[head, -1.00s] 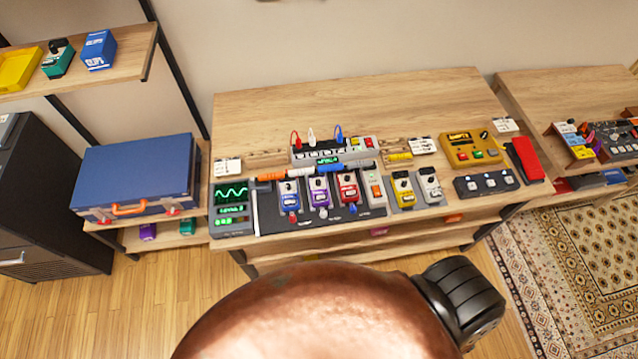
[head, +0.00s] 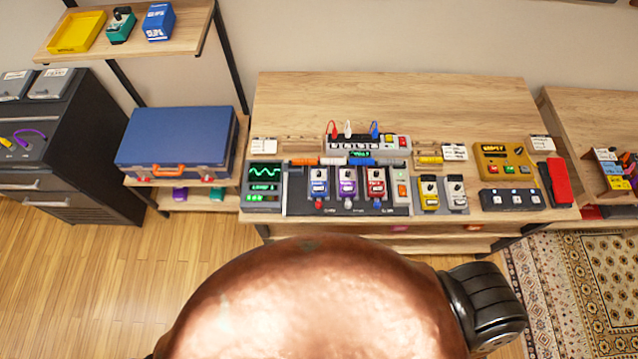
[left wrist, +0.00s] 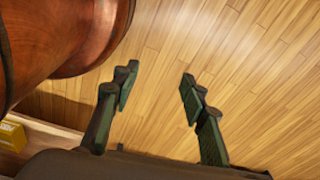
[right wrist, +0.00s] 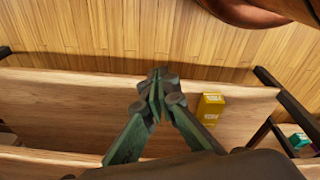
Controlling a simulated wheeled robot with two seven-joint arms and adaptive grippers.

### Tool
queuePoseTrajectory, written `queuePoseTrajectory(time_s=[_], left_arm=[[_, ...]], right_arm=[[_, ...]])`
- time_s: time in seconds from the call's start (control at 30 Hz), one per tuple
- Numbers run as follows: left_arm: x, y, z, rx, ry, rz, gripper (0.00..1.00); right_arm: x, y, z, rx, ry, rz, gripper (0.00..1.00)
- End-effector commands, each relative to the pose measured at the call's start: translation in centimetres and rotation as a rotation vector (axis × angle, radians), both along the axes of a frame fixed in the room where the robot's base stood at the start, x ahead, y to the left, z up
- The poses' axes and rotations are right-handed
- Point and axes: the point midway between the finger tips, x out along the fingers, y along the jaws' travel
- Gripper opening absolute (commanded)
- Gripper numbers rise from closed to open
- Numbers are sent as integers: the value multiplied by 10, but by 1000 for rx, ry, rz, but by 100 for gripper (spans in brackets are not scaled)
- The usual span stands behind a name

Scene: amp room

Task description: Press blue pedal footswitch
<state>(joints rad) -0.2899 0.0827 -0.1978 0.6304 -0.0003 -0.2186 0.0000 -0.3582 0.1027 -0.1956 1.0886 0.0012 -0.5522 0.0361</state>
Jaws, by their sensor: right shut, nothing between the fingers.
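The blue pedal (head: 319,182) stands on the dark pedalboard on the wooden table, leftmost in a row beside a purple pedal (head: 347,184) and a red pedal (head: 376,183). A small knob-like footswitch (head: 319,204) shows at its front edge. Neither gripper shows in the head view. In the left wrist view my left gripper (left wrist: 158,85) is open and empty over the wood floor. In the right wrist view my right gripper (right wrist: 158,78) is shut and empty, above a wooden shelf board. The blue pedal is not visible in either wrist view.
The table (head: 400,95) also holds a yellow pedal (head: 428,193), a gold unit (head: 503,161) and a red pedal (head: 558,182). A blue case (head: 178,138) sits on a low shelf to the left. A yellow box (right wrist: 210,107) lies near my right gripper. Floor is clear at left.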

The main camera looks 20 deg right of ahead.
Motion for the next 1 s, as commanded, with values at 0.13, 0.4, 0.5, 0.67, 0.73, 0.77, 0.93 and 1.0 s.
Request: queuePoseTrajectory(time_s=[0.13,0.4,0.5,0.67,0.73,0.77,0.93,1.0], left_arm=[[0,-2,42,-2,0,1,40],[-16,-3,86,-3,19,3,40],[-18,-3,99,-3,21,3,40],[-16,-3,115,-3,19,2,40],[-15,-3,120,-3,18,2,40],[-15,-3,122,-3,18,2,40],[-11,-3,141,-3,14,1,40],[-9,-4,150,-3,10,1,40]], right_arm=[[53,1,98,1,-47,-22,0],[109,2,248,0,-109,-55,0],[119,2,293,0,-125,-65,0],[156,17,344,26,-193,-106,0],[179,30,358,51,-237,-138,0],[188,37,364,65,-256,-153,0],[248,81,409,172,-375,-243,0],[273,103,432,236,-423,-285,0]])
